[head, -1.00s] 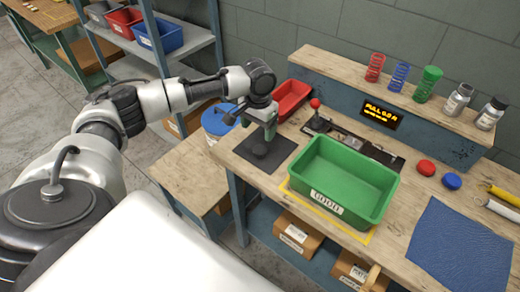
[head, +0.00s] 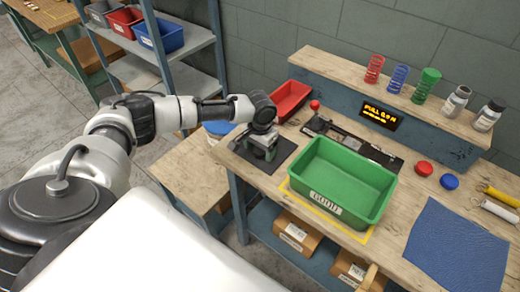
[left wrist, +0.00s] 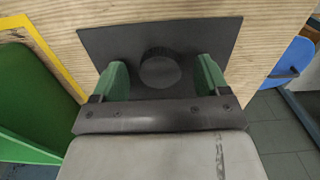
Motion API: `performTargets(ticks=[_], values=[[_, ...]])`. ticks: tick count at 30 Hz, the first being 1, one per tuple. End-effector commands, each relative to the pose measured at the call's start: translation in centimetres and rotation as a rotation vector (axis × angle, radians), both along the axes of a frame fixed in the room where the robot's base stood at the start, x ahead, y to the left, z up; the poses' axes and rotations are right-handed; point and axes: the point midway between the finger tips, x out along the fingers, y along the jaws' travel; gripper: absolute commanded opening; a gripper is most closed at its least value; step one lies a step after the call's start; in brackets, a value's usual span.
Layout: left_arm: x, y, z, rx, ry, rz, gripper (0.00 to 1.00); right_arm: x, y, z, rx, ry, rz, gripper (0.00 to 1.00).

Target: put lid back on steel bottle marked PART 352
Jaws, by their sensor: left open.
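A round black lid (left wrist: 160,68) with a ribbed rim lies on a dark square mat (left wrist: 218,32) in the left wrist view. The mat is at the left end of the workbench in the head view (head: 285,150). My left gripper (head: 262,151) is over the mat, pointing down. Its green fingers are open on either side of the lid, with gaps showing in the left wrist view (left wrist: 162,80). Two steel bottles, a left one (head: 455,101) and a right one (head: 487,116), stand on the raised shelf. Both tops look dark; their labels are too small to read. My right gripper is not in view.
A green bin (head: 340,185) stands right of the mat, with a red tray (head: 290,100) behind. A red-knobbed device (head: 315,107), red and blue discs (head: 424,168) and a blue cloth (head: 458,245) are on the bench. Coloured springs (head: 398,78) share the bottles' shelf.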

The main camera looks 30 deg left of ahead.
Motion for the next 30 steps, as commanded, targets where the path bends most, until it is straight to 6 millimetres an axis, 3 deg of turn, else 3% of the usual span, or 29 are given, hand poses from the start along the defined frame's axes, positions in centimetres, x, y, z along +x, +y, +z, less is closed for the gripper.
performTargets(ticks=[10,21,30], values=[[0.03,0.01,-0.17,0.0,-0.001,0.0,0.75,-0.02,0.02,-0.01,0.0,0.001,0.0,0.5],[0.02,0.02,-0.15,0.0,-0.001,0.0,0.22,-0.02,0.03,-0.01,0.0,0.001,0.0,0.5],[0.03,0.02,-0.05,0.0,-0.001,0.0,0.22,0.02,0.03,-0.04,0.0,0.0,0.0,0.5]])
